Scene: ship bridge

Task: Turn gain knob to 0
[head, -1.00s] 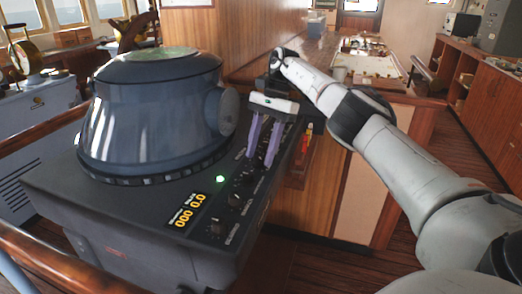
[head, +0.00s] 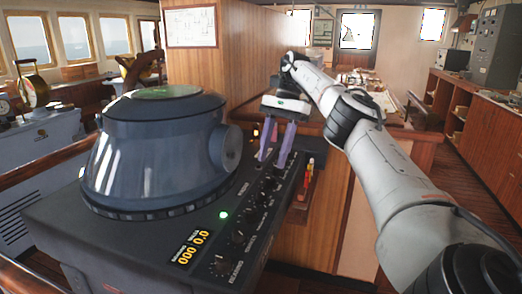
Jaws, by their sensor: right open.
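The dark radar console has a row of black knobs (head: 250,215) along the right side of its sloping top. Their labels are too small to read, so I cannot tell which is the gain knob or where it points. My right gripper (head: 272,161) points down over the far end of this row. Its two purple fingers are apart with nothing between them. They partly hide the far knobs, and I cannot tell whether a fingertip touches the panel. My left gripper is not in view.
A blue-grey radar hood (head: 155,155) rises just left of the gripper. An orange numeric display (head: 192,247) and a lit green lamp (head: 224,214) sit near the knobs. A wood-panelled partition (head: 325,200) stands close on the right. Wooden rails run beside the console.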

